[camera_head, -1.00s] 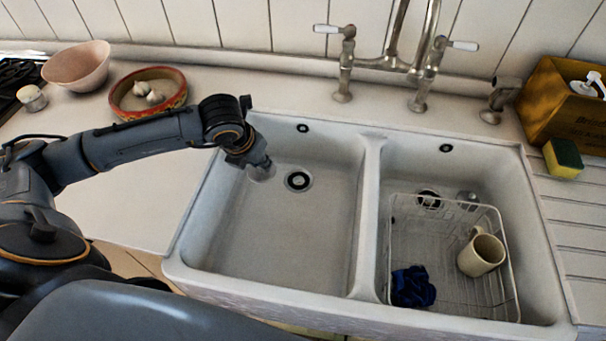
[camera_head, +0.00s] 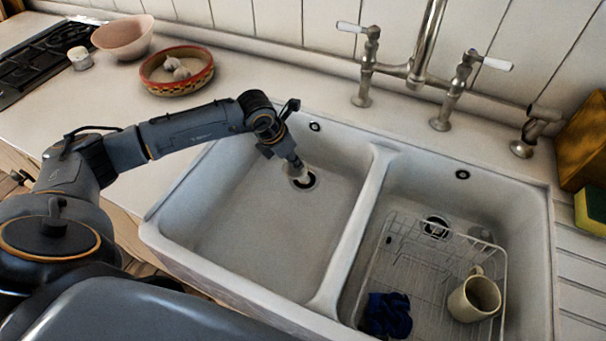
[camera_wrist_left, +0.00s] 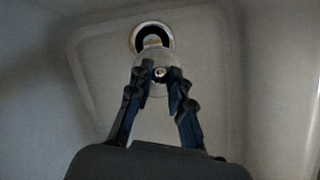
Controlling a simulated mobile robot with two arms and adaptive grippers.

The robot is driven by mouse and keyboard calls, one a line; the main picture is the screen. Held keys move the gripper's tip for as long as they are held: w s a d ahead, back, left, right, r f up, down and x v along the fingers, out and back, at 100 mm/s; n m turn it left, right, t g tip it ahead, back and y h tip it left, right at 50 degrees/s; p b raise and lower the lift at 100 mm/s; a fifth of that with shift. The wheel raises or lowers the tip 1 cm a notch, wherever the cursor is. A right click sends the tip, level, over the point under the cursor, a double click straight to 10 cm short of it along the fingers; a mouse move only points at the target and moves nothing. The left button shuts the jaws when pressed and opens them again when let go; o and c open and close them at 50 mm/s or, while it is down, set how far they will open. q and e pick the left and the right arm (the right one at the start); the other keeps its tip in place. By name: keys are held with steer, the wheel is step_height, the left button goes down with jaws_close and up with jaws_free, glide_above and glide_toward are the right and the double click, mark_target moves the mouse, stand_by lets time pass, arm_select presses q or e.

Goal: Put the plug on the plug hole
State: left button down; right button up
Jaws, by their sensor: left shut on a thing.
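My left gripper (camera_head: 293,161) reaches down into the left basin of the white sink. It is shut on the plug (camera_wrist_left: 159,66), a small pale, translucent-looking piece with a metal centre. In the head view the plug (camera_head: 297,172) is small and partly hidden by the fingers. The plug hole (camera_head: 306,182), a dark opening with a bright ring, lies just beyond the fingertips and is partly covered by the plug. In the left wrist view the hole (camera_wrist_left: 152,38) shows just above the plug, partly overlapped by it. I cannot tell whether they touch. My right gripper is out of view.
A divider (camera_head: 350,230) separates the basins. The right basin holds a wire rack (camera_head: 414,257) with a cream mug (camera_head: 473,299) and a blue cloth (camera_head: 387,316). The tap (camera_head: 427,40) stands behind. A patterned bowl (camera_head: 176,84) sits on the left counter. The left basin floor is otherwise clear.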

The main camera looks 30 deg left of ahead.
arm_select(q)
steer(key=w+f+b, duration=0.2)
steer(key=f, duration=0.1)
steer(key=w+f+b, duration=0.1)
steer(key=shift+w+d+f, duration=0.15)
steer(key=shift+d+f, duration=0.1)
steer(key=shift+f, duration=0.1)
steer(key=shift+w+f, duration=0.2)
steer(key=shift+w, duration=0.1)
steer(key=f+b, duration=0.3)
steer(key=shift+w+f, duration=0.3)
steer(key=shift+f, duration=0.1)
steer(key=shift+r, duration=0.1)
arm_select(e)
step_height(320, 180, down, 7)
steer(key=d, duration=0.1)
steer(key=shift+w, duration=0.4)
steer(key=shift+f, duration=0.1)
arm_select(q)
steer(key=shift+f, duration=0.2)
steer(key=c, duration=1.2)
jaws_free()
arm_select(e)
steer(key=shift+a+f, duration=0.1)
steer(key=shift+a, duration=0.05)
